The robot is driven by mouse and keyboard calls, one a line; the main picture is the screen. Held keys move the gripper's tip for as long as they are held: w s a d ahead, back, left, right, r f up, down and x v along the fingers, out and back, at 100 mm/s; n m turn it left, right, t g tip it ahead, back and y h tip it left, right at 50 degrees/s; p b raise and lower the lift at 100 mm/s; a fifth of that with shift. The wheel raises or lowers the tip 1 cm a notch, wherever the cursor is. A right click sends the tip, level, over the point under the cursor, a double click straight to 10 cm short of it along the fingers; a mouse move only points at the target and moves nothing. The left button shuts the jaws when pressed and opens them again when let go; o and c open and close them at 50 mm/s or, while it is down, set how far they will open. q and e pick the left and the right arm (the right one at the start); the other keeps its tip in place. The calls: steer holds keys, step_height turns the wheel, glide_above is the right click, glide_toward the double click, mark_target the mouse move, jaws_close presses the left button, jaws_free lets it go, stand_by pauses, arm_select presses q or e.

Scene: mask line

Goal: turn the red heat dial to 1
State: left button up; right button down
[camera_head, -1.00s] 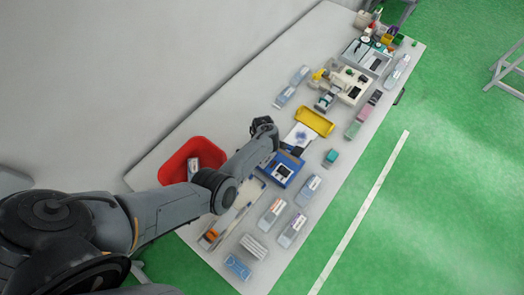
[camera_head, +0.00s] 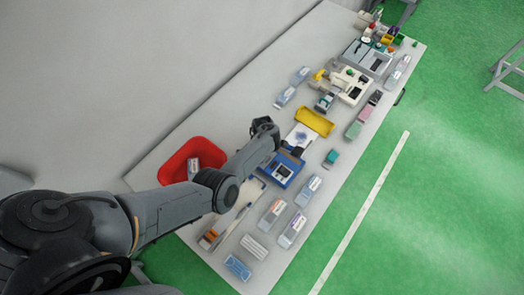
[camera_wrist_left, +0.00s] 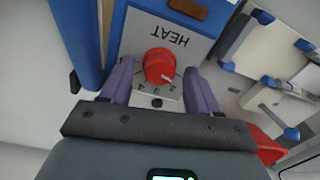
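The red heat dial (camera_wrist_left: 158,65) sits on a grey panel (camera_wrist_left: 140,35) marked HEAT, which appears upside down in the left wrist view. Several printed numbers ring its lower side; which one it points at is too small to tell. My left gripper (camera_wrist_left: 158,70) is open, with one purple finger on each side of the dial and gaps between. In the head view my left arm (camera_head: 185,205) reaches over the table to the blue machine (camera_head: 283,170); the dial is hidden there. My right gripper is not in view.
A red bin (camera_head: 172,168) stands left of the arm. A yellow tray (camera_head: 315,122) lies beyond the blue machine. Several labelled packs, such as one blue pack (camera_head: 238,268), lie along the near table. The table's back-left strip is clear.

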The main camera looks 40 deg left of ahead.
arm_select(q)
step_height(320, 180, up, 11)
steer(key=p, duration=0.3)
steer(key=shift+w, duration=0.2)
stand_by(0.3)
steer(key=shift+f, duration=0.1)
steer(key=s+r+m+t+y+p, duration=0.1)
steer(key=s+r+m+t, duration=0.2)
steer(key=s+m, duration=0.65)
steer(key=s+d+r+m+t+h, duration=0.1)
steer(key=s+d+r+m, duration=0.9)
steer(key=s+r+m, duration=0.3)
steer(key=shift+s+d+r+p, duration=0.2)
steer(key=shift+s+d+p, duration=0.2)
steer(key=shift+s, duration=0.8)
